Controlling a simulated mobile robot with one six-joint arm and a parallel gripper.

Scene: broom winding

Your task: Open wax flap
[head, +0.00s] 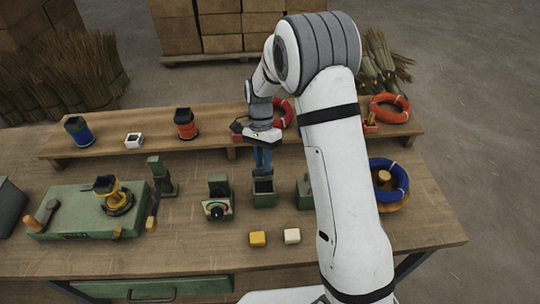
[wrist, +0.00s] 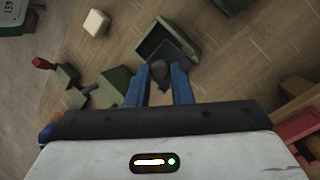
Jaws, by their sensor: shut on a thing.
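A small green box (head: 264,198) with a dark top stands in the middle of the workbench. It shows at the top centre of the wrist view (wrist: 143,45), with a dark panel inside its green rim. My gripper (head: 263,163) points down over its back side. In the wrist view, my blue fingers (wrist: 160,78) are closed around a dark rounded knob (wrist: 158,69) at the box's near edge. The knob seems to belong to the flap, but the join is partly hidden. I cannot tell how far the flap is open.
A yellow block (head: 258,239) and a cream block (head: 291,236) lie in front of the box. A green gauge stand (head: 218,197) is to its left. A raised shelf (head: 85,147) runs behind. A blue ring (head: 390,178) is at right.

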